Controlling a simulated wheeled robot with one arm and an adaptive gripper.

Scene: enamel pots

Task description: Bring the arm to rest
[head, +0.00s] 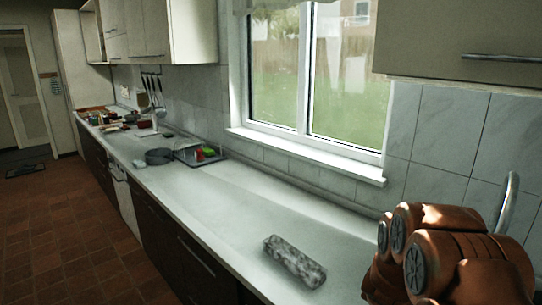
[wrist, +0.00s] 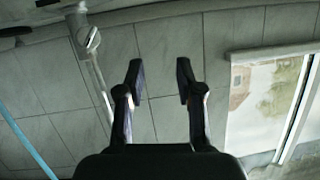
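My gripper (wrist: 157,80) shows in the wrist view with its two fingers apart and nothing between them. Behind the fingers is the tiled wall, with the window at the right of that view. In the head view, part of my orange-brown arm (head: 450,255) fills the lower right corner. My gripper's fingers do not show in the head view.
A grey mottled block (head: 294,262) lies on the long white counter (head: 215,220) left of my arm. A wall cabinet (head: 460,45) hangs at upper right.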

